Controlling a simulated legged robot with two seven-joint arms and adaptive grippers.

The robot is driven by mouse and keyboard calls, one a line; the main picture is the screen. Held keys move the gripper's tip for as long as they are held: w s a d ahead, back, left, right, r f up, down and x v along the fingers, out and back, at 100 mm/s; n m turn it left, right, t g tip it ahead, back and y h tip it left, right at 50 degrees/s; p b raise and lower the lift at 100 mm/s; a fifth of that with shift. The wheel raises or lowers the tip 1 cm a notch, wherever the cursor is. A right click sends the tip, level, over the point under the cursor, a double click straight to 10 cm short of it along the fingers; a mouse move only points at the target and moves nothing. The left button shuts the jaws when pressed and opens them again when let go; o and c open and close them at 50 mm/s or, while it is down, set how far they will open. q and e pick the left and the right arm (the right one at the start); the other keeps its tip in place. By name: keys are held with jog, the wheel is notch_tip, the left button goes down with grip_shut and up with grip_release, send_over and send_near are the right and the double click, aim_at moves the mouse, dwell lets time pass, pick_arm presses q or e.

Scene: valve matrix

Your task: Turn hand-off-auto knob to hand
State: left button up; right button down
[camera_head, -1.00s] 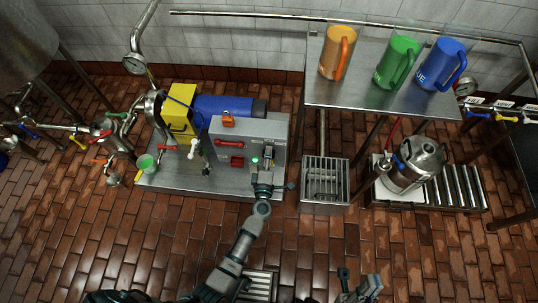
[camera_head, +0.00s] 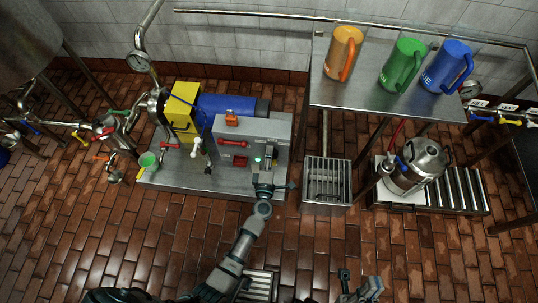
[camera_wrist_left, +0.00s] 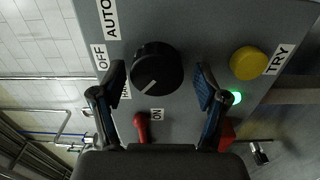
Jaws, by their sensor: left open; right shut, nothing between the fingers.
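The black hand-off-auto knob (camera_wrist_left: 157,69) sits on the grey control panel (camera_wrist_left: 195,25) in the left wrist view. Its white pointer line slants down-left, toward the partly hidden HAND label (camera_wrist_left: 125,89). The OFF label (camera_wrist_left: 101,57) and AUTO label (camera_wrist_left: 109,18) are above that. My left gripper (camera_wrist_left: 160,70) is open, its fingers on either side of the knob in the picture, with gaps showing. In the head view my left gripper (camera_head: 265,179) is in front of the panel's right part. My right gripper (camera_head: 359,284) is shut and empty at the bottom, away from the panel.
A yellow TRY button (camera_wrist_left: 248,63), a lit green lamp (camera_wrist_left: 236,97) and a red switch (camera_wrist_left: 142,126) are close to the knob. A steel table (camera_head: 390,95) with several mugs stands right of the panel. Open brick floor lies in front.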

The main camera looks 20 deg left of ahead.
pick_arm(q)
jog(key=shift+s+d, duration=0.1)
jog(key=v, duration=1.1)
jog(key=shift+s, duration=0.35)
